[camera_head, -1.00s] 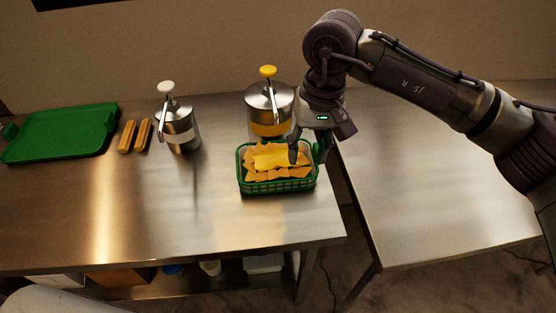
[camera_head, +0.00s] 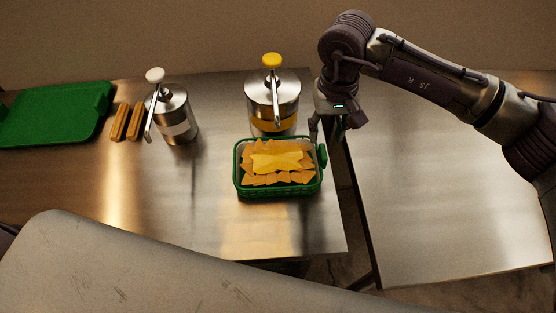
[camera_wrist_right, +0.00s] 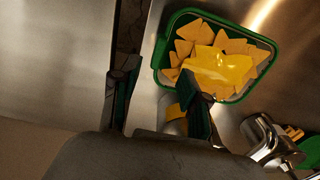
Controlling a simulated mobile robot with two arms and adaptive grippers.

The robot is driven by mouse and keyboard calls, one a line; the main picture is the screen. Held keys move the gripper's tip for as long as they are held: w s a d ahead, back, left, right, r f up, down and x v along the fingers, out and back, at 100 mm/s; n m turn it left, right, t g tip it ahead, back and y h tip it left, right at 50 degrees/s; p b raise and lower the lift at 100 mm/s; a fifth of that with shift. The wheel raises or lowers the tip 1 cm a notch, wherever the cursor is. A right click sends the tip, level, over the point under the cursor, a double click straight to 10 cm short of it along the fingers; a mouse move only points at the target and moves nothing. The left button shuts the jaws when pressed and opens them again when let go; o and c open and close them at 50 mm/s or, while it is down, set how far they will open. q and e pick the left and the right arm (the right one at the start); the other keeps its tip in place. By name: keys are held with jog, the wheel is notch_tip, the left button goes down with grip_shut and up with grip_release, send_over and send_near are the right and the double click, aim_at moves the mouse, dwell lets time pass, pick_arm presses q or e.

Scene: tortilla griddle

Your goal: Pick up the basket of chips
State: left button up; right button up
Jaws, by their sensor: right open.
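The green basket (camera_head: 277,192) of chips stands upright on the steel table. It holds orange-yellow chips (camera_head: 250,178) topped with melted yellow cheese (camera_head: 277,161). My right gripper (camera_head: 322,138) is at the basket's right rear corner, pointing down. In the right wrist view my right gripper (camera_wrist_right: 160,95) has its two fingers spread, with nothing held between them. The basket (camera_wrist_right: 160,50) shows there beyond the fingertips, with one finger overlapping its near edge. Whether that finger touches the basket I cannot tell. My left gripper is not in view.
A yellow-topped pump dispenser (camera_head: 272,100) stands close behind the basket. A white-topped dispenser (camera_head: 175,118), two brown bars (camera_head: 127,122) and a green tray (camera_head: 55,115) are to the left. A gap separates this table from another bare steel table (camera_head: 440,200) on the right.

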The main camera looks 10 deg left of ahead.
aim_at(323, 151)
jog(key=shift+w+f, duration=0.1)
jog(key=shift+f, duration=0.5)
jog(key=shift+w+f, duration=0.1)
jog(key=shift+f, duration=0.2)
jog(key=f+p, duration=0.2)
jog(key=shift+s+d+f+p, duration=0.1)
jog(key=shift+s+f+p, duration=0.1)
jog(key=shift+p, duration=0.2)
notch_tip(323, 151, down, 2)
jog(key=shift+f+p, duration=0.2)
jog(key=shift+p, duration=0.1)
jog(key=shift+f, duration=0.2)
jog(key=shift+w+f, duration=0.1)
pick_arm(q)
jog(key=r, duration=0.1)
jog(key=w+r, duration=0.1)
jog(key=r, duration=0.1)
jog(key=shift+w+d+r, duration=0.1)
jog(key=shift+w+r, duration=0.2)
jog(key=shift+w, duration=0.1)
pick_arm(e)
grip_shut()
